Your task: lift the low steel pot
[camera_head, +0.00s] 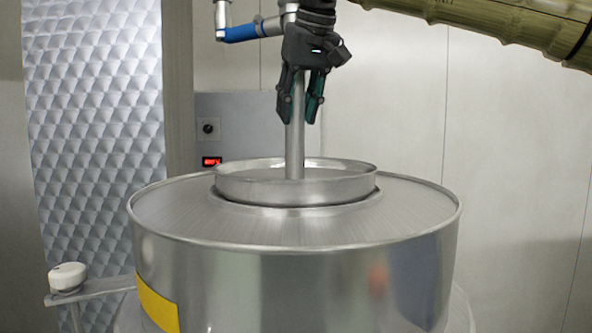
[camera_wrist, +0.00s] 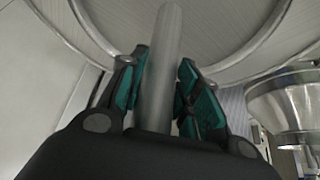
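A low, round steel pot (camera_head: 296,190) with a shallow wall sits on top of a large steel drum (camera_head: 230,270). A plain upright steel rod (camera_head: 295,140) rises from its middle. My gripper (camera_head: 300,118) points down, high above the rim, with its fingers on either side of the rod. In the wrist view my gripper (camera_wrist: 163,85) has the rod (camera_wrist: 160,60) between its green pads. The pads are very close to the rod, but I cannot tell whether both touch it. The palm hides the near part of the rod there.
A white-capped bracket (camera_head: 67,277) juts out at left. An olive-coloured ribbed tube (camera_head: 500,20) crosses the upper right. A steel funnel-like vessel (camera_wrist: 290,105) shows at right in the wrist view.

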